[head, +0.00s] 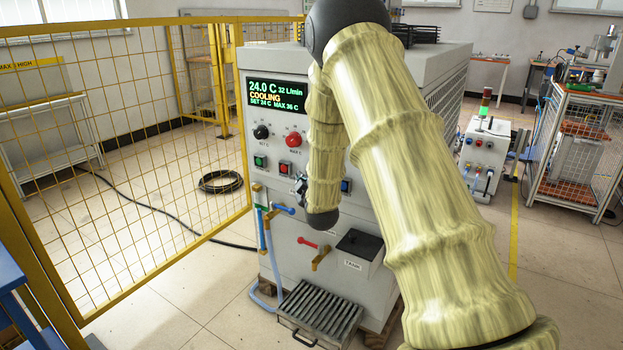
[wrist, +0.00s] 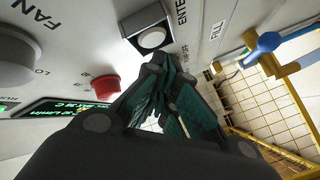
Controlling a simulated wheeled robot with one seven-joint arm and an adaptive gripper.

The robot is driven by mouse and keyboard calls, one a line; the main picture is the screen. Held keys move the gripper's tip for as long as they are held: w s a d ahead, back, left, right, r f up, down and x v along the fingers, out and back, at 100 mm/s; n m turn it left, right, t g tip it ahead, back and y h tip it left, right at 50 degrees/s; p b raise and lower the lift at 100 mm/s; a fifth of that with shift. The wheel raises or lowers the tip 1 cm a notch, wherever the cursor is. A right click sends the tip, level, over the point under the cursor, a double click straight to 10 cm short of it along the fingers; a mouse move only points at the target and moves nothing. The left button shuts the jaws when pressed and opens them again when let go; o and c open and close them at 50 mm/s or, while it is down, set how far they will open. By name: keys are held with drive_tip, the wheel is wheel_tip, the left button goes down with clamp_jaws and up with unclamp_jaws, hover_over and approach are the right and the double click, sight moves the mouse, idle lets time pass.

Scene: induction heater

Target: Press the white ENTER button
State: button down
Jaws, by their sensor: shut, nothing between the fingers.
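The white ENTER button (wrist: 152,39) is a round white cap in a black square housing on the grey panel in the wrist view. Part of the ENTER label shows beside it. My gripper (wrist: 166,68) is shut and empty, its fingertips close to the button's near edge in the picture. I cannot tell whether they touch the housing. In the head view, my gripper (head: 300,186) shows as a small dark piece beside my arm, in front of the panel of the grey machine (head: 278,220). My arm hides the ENTER button there.
A blue-handled valve (wrist: 262,46) sticks out nearby. A display (head: 276,96) reads COOLING. Yellow mesh fencing (head: 150,130) stands left of the machine, and a drain grate (head: 320,315) lies below.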

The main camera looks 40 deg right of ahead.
drive_tip(key=shift+w+d, duration=0.35)
drive_tip(key=shift+d, duration=0.5)
idle(1.5)
drive_tip(key=shift+a, duration=0.1)
drive_tip(key=shift+s+a+p, duration=0.35)
drive_tip(key=shift+a, duration=0.4)
drive_tip(key=shift+s+a, duration=0.3)
drive_tip(key=shift+a, duration=0.45)
drive_tip(key=shift+s+a, duration=0.35)
drive_tip(key=shift+a, duration=0.45)
drive_tip(key=shift+s+a, duration=0.3)
drive_tip(key=shift+a, duration=0.45)
drive_tip(key=shift+a, duration=0.1)
drive_tip(key=s+a+p, duration=0.1)
drive_tip(key=s+a, duration=0.3)
drive_tip(key=a, duration=0.6)
drive_tip(key=shift+s, duration=0.1)
